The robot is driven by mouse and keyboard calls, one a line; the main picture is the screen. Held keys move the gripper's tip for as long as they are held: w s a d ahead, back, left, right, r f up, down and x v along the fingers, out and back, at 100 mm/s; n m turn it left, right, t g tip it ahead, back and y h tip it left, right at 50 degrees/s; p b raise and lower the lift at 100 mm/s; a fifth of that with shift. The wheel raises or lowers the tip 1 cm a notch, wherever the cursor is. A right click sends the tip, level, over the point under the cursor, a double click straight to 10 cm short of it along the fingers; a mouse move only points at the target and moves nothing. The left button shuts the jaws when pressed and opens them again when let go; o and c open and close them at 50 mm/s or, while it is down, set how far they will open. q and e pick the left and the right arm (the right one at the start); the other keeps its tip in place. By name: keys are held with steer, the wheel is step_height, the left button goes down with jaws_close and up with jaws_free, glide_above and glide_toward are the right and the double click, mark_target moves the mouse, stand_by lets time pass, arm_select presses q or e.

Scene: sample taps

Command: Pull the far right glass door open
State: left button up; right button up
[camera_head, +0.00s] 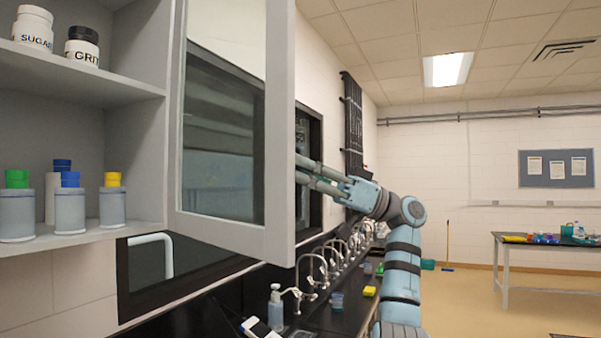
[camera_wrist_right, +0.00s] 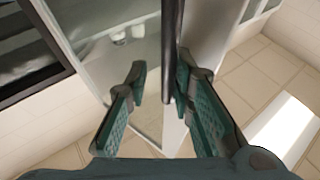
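The glass door (camera_head: 279,120) has a pale grey frame and stands swung out from the wall cabinet, at an angle toward the head camera. In the wrist view its pale frame and glass (camera_wrist_right: 95,40) are behind the fingers. My right gripper (camera_head: 300,170) is at the door's right edge, its fingertips partly hidden by the frame. In the wrist view my right gripper (camera_wrist_right: 161,80) has its fingers apart on either side of a dark upright handle bar (camera_wrist_right: 171,45). The bar is close to the right finger; contact is unclear. My left gripper is out of view.
The open shelves (camera_head: 100,88) at left hold jars and capped bottles. Below, a black counter (camera_head: 335,318) carries several taps, a soap bottle (camera_head: 275,308) and a yellow sponge (camera_head: 369,291). A table (camera_head: 530,250) stands far right.

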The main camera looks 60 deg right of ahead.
steer(key=shift+s+r, duration=0.15)
steer(key=shift+r, duration=0.05)
steer(key=v, duration=0.7)
steer(key=shift+s+d+f, duration=0.2)
steer(key=shift+f, duration=0.1)
steer(key=shift+w+a, duration=0.15)
